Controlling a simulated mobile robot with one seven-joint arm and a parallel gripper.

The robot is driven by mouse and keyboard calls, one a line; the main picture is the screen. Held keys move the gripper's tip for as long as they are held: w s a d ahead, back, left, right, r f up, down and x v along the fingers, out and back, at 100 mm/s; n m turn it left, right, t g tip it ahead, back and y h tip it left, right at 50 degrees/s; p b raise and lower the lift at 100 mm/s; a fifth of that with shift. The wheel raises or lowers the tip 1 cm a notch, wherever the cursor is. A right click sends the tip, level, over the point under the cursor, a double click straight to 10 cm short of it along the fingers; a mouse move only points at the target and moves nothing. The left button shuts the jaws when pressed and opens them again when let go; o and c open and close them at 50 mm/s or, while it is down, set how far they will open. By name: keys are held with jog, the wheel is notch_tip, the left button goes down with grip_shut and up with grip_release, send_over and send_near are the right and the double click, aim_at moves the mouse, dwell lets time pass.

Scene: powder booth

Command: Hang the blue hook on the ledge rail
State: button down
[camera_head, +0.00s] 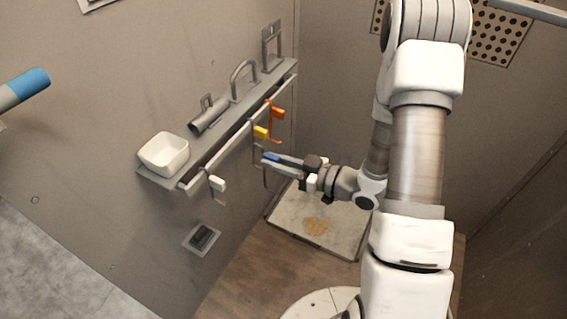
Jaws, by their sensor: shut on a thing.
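The ledge rail (231,143) is a pale bar along the front of a grey wall ledge (152,181). My gripper (272,160) is in front of the rail, below the yellow hook in the picture. It is shut on the blue hook (271,156), whose blue block shows at the fingertips. The fingers hide part of this hook, and thin grey wire shows near the tips. I cannot tell whether its wire touches the rail. A white hook (218,184), a yellow hook (261,132) and an orange hook (278,113) are at the rail.
A pale floor panel (335,215) with a tan patch lies below. A blue-ended rod (28,84) juts in at left. The rail is bare between white and yellow hooks.

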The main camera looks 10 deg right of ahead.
jog(key=f+b+x, duration=0.1)
jog(key=f+x, duration=0.1)
jog(key=x, duration=0.7)
jog(key=shift+a, duration=0.2)
dwell(0.6)
jog(key=shift+w, duration=0.15)
jog(key=c, duration=0.7)
grip_release()
jog(key=shift+c, duration=0.2)
jog(key=shift+d, duration=0.1)
